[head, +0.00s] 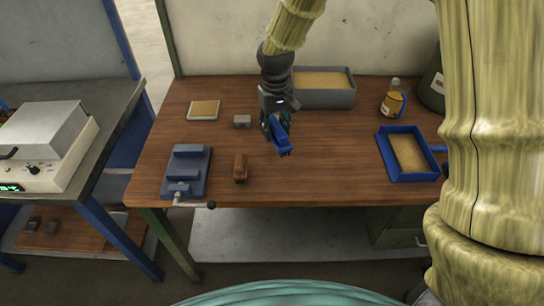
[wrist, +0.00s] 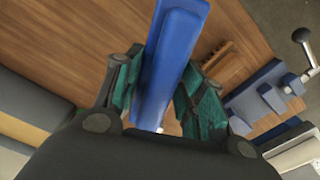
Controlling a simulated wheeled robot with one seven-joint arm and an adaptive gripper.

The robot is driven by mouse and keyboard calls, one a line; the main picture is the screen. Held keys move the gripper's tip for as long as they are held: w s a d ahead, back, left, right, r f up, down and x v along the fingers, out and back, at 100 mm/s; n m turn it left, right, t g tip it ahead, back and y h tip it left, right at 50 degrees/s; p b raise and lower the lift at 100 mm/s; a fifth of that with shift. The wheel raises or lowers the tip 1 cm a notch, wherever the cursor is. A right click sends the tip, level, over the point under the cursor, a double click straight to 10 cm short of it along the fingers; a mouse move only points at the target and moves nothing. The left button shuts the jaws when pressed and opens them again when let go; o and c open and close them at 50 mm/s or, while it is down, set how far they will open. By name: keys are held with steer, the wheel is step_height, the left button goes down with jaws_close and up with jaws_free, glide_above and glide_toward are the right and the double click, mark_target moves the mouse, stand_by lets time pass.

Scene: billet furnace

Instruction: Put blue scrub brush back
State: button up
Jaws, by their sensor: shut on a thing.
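The blue scrub brush (head: 281,138) is held by my gripper (head: 272,119) above the middle of the wooden workbench. It hangs tilted, its lower end pointing down toward the front. In the wrist view the brush (wrist: 174,50) runs as a long blue bar between the green-padded fingers of my gripper (wrist: 160,85), which are shut on it. Part of the brush is hidden behind the fingers and its bristles cannot be made out.
The workbench (head: 310,180) is clear in its front middle. A blue-grey vise (head: 187,168) and brown block (head: 240,167) stand left. A small grey block (head: 242,121) and tan pad (head: 203,110) lie behind. A grey tray (head: 335,99), blue tray (head: 407,178) and orange-labelled bottle (head: 392,105) stand right.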

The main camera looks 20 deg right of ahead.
steer(key=shift+f+p, duration=1.35)
steer(key=shift+f, duration=3.4)
steer(key=shift+f, duration=0.15)
steer(key=o, duration=0.9)
steer(key=shift+r+b, duration=1.85)
steer(key=shift+r, duration=4.3)
